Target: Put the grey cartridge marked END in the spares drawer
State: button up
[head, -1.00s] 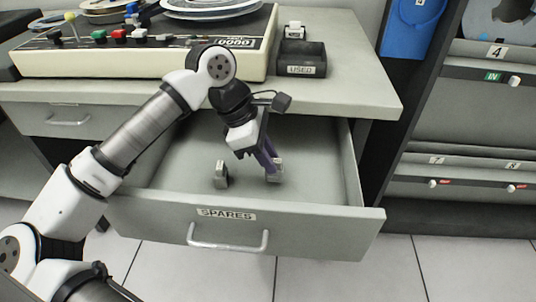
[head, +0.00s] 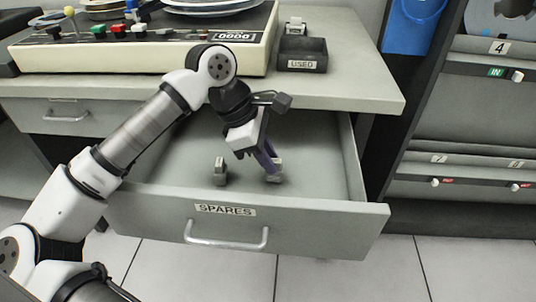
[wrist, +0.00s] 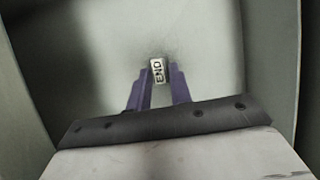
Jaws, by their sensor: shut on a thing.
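The open spares drawer (head: 310,198) has a SPARES label on its front. My gripper (head: 274,172) reaches down inside it, with purple fingers shut on the grey cartridge (head: 274,178). In the wrist view the cartridge (wrist: 157,71) shows a label reading END between the fingertips (wrist: 160,82). It is low in the drawer, at or close to the floor; I cannot tell whether it touches. A second grey cartridge (head: 220,171) stands on the drawer floor to the left, apart from my gripper; its marking is not readable.
A black tray labelled USED (head: 303,56) sits on the desk, with another small cartridge (head: 295,26) behind it. A cream console (head: 130,45) stands on the desk at left. A dark cabinet (head: 460,120) stands at right. The drawer's right side has free room.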

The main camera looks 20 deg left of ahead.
jog(key=shift+d+f, duration=0.1)
jog(key=shift+f, duration=0.5)
jog(key=o, duration=1)
jog(key=shift+c, duration=0.2)
jog(key=c, duration=0.3)
jog(key=shift+d, duration=0.1)
jog(key=shift+c, duration=0.2)
jog(key=shift+f, duration=0.1)
jog(key=shift+w+r+p, duration=0.1)
jog(key=shift+r+p, duration=2.2)
jog(key=shift+r, duration=1.95)
